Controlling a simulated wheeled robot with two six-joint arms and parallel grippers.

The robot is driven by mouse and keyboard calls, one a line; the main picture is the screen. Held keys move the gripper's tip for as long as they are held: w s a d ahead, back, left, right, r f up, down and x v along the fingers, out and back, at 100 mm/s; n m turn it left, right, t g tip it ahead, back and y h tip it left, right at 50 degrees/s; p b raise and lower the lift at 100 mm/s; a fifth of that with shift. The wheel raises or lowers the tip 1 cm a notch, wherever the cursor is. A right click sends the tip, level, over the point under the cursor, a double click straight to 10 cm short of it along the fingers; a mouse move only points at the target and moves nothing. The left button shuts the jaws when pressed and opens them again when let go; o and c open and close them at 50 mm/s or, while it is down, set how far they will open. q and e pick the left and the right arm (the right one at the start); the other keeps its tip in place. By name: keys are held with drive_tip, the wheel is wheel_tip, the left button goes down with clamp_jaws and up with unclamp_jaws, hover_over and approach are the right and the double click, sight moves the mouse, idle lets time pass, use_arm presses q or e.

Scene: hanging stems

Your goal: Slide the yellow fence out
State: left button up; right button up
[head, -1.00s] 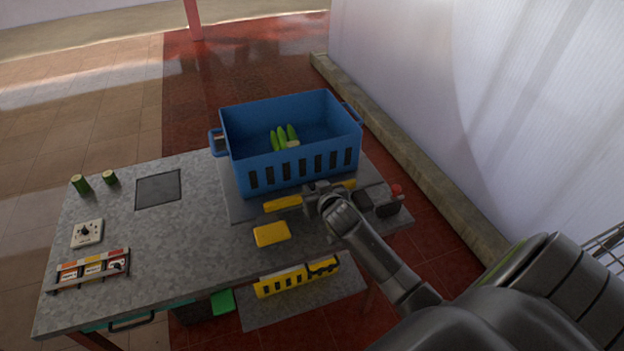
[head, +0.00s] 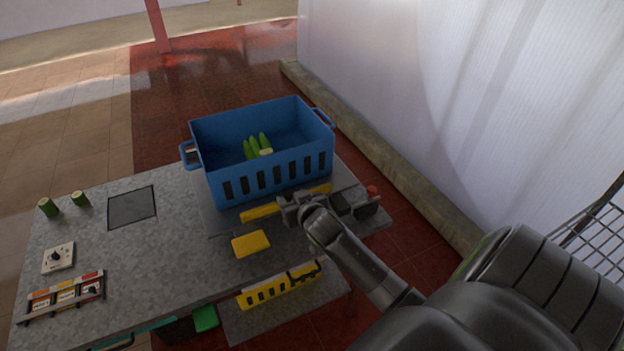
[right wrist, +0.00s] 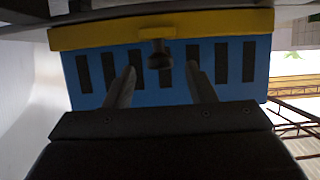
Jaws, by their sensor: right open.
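The yellow fence (head: 262,212) is a low bar along the front of the blue crate (head: 268,181). My right gripper (head: 291,203) hides the fence's middle in the head view. In the right wrist view the fence (right wrist: 100,33) runs across the top, with a dark knob (right wrist: 160,56) at its middle. My right gripper (right wrist: 160,72) is open, with one finger on each side of the knob, as seen there. Gaps show between the fingers and the knob; I cannot tell their depth. My left gripper is not in view.
Green cucumbers (head: 257,147) lie in the crate. A yellow block (head: 251,243) lies on the grey worktop (head: 165,255) in front. A slotted yellow piece (head: 275,289) is on the lower shelf. A white wall stands at right.

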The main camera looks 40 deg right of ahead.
drive_tip(key=b+v, duration=0.2)
drive_tip(key=v, duration=1.3)
drive_tip(key=shift+s, duration=0.3)
wheel_tip(320, 180, down, 25)
drive_tip(key=s+d+n+g, duration=0.1)
drive_tip(key=s+d+g, duration=0.1)
drive_tip(key=s+g, duration=0.15)
drive_tip(key=s+f+g+y+b, duration=0.1)
drive_tip(key=s+f+g, duration=0.1)
drive_tip(key=s+f, duration=0.45)
drive_tip(key=s+f+g, duration=0.2)
drive_tip(key=s+f, duration=0.2)
drive_tip(key=f, duration=0.5)
drive_tip(key=s+a+f+g, duration=0.2)
drive_tip(key=s+f, duration=0.4)
drive_tip(key=s, duration=0.4)
drive_tip(key=s+a+f+n+g+y+b, duration=0.1)
drive_tip(key=s+a+f+g, duration=0.1)
drive_tip(key=s+f, duration=0.4)
drive_tip(key=s+a, duration=0.1)
drive_tip(key=s, duration=0.3)
drive_tip(key=shift+s+f, duration=0.3)
drive_tip(key=shift+s, duration=0.05)
